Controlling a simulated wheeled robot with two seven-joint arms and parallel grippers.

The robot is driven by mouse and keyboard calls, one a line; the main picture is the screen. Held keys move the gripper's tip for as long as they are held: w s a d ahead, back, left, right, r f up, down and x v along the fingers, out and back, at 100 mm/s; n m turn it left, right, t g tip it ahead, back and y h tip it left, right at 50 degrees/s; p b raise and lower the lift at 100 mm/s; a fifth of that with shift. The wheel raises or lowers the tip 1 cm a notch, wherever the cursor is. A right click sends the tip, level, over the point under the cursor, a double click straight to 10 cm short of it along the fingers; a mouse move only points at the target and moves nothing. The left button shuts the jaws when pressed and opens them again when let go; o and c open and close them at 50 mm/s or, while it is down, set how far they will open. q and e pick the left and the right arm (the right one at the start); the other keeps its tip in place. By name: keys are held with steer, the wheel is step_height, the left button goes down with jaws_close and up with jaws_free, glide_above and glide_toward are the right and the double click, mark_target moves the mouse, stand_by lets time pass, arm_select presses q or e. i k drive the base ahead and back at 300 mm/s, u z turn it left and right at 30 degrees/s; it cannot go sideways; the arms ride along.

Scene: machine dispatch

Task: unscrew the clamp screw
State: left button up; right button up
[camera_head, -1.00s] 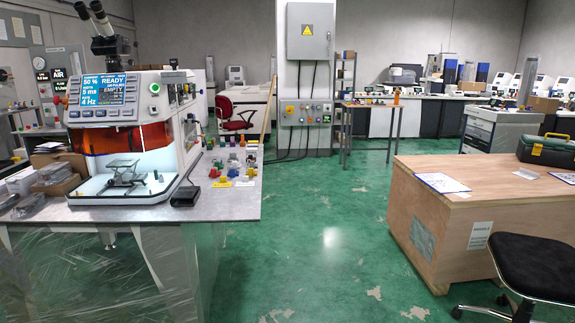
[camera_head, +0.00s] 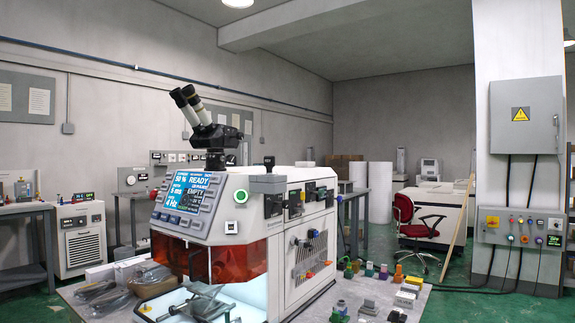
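The machine (camera_head: 310,235) with a lit display (camera_head: 190,192) and a binocular eyepiece head (camera_head: 193,105) stands on the table, left of centre. Under its orange window (camera_head: 228,263) is an open, lit chamber. A grey metal stage or jack (camera_head: 207,299) sits partly in view in the chamber, cut by the lower part of the picture. I cannot make out a clamp screw anywhere; it is too small to tell or hidden. Neither of my grippers shows in the head view.
Several small coloured items (camera_head: 383,272) lie on the table right of the machine. Bagged parts (camera_head: 103,299) lie at its left. A red chair (camera_head: 405,208) and a pillar with an electrical cabinet (camera_head: 525,116) stand behind. Green floor (camera_head: 480,308) is clear at the lower right.

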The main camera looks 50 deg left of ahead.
mark_target(231, 158)
steer(key=i, duration=3.05)
steer(key=u, duration=3)
